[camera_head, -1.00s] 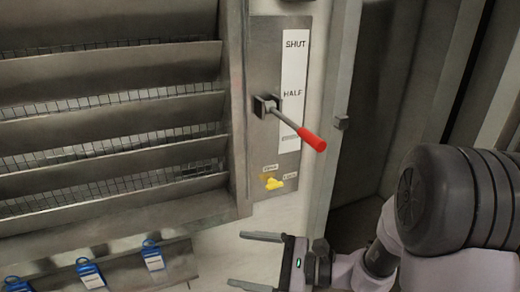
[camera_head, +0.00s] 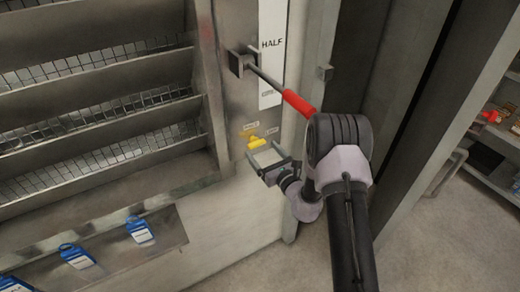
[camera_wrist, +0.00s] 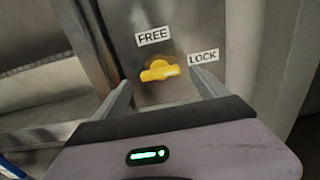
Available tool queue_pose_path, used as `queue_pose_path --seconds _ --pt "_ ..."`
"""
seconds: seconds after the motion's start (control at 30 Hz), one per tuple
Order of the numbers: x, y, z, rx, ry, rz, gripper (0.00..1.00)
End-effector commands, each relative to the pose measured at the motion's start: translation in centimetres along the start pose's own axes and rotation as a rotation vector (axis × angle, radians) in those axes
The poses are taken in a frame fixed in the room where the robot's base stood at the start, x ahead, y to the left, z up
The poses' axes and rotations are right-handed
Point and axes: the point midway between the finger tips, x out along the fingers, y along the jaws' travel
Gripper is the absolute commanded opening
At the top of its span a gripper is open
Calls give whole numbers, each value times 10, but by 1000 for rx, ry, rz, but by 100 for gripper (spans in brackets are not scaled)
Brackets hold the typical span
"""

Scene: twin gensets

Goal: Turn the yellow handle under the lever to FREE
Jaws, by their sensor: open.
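The yellow handle (camera_head: 257,142) is a small knob on the steel panel, below the lever. In the wrist view the handle (camera_wrist: 159,71) has its long grip pointing right, toward the LOCK label (camera_wrist: 203,56). The FREE label (camera_wrist: 154,36) is above it. My gripper (camera_head: 263,158) is open, just below the handle in the head view. In the wrist view its two fingers (camera_wrist: 160,86) point at the panel with the handle between them, apart from both. The lever (camera_head: 272,80) has a red grip (camera_head: 299,102) and slants down to the right.
A white scale strip (camera_head: 271,45) reading HALF runs beside the lever. Louvre slats (camera_head: 95,65) fill the left. Several blue padlocks (camera_head: 140,230) with tags hang on a ledge at lower left. A shelf (camera_head: 497,140) stands at far right, with open floor before it.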

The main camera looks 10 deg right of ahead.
Motion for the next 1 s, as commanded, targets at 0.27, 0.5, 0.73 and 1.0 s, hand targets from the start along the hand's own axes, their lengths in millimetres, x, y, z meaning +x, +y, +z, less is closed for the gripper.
queue_pose_path --seconds 0.27,0.5,0.73,1.0 --pt "25 0 -1 1 1 0 84" --pt "25 0 0 0 1 1 78" --pt "25 0 0 0 1 1 33" --pt "25 0 -1 -19 0 2 21"
